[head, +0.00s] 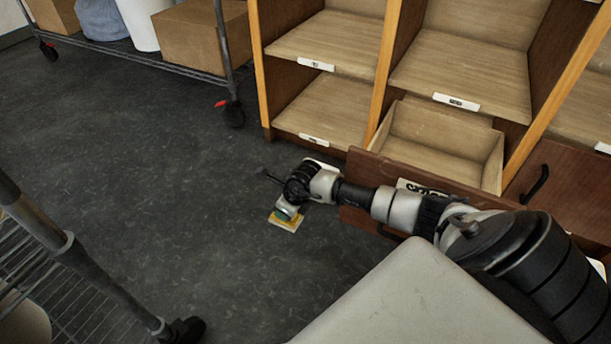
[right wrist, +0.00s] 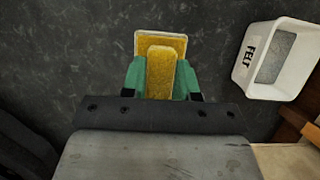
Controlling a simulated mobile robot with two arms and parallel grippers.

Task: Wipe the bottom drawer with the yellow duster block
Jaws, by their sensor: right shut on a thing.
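The yellow duster block (head: 287,224) is at the end of my right arm in the head view, low over the dark floor and left of the drawer. In the right wrist view the block (right wrist: 160,41) sits between the green fingers of my right gripper (right wrist: 161,78), which is shut on it. The bottom drawer (head: 437,140) is pulled out of the wooden cabinet, and its visible inside is empty. My right arm passes in front of its brown front panel. My left gripper is not in view.
A white bin marked FELT (right wrist: 281,62) stands near the block on the right. A closed drawer (head: 566,186) with a black handle is at the right. A wheeled rack with boxes (head: 205,38) stands at the back left, another rack (head: 65,250) at the near left. Floor between is clear.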

